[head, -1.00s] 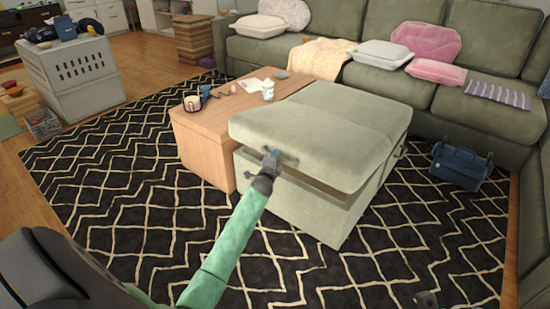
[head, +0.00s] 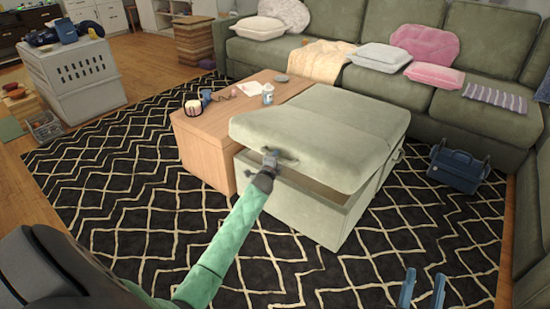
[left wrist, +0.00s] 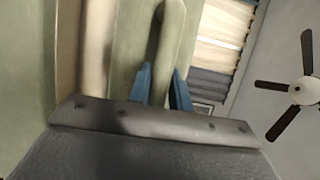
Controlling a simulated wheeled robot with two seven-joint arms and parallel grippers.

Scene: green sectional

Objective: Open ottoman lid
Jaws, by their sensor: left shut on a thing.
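The pale green ottoman (head: 305,216) stands on the patterned rug, against a wooden table. Its padded lid (head: 300,135) is raised partway, with a dark gap under the front edge. My left gripper (head: 270,157) is at the handle on the lid's front face and is shut on it. In the left wrist view the blue fingers (left wrist: 164,88) sit either side of the pale green handle (left wrist: 170,35). My right gripper (head: 422,287) shows at the bottom right, fingers apart and empty, away from the ottoman. The ottoman's inside is mostly hidden.
The wooden table (head: 203,150) with a mug, papers and a small jar touches the ottoman's left side. A green sofa (head: 480,115) runs behind. A blue toolbox (head: 457,168) stands on the rug at right. The rug (head: 110,190) is clear at left and in front.

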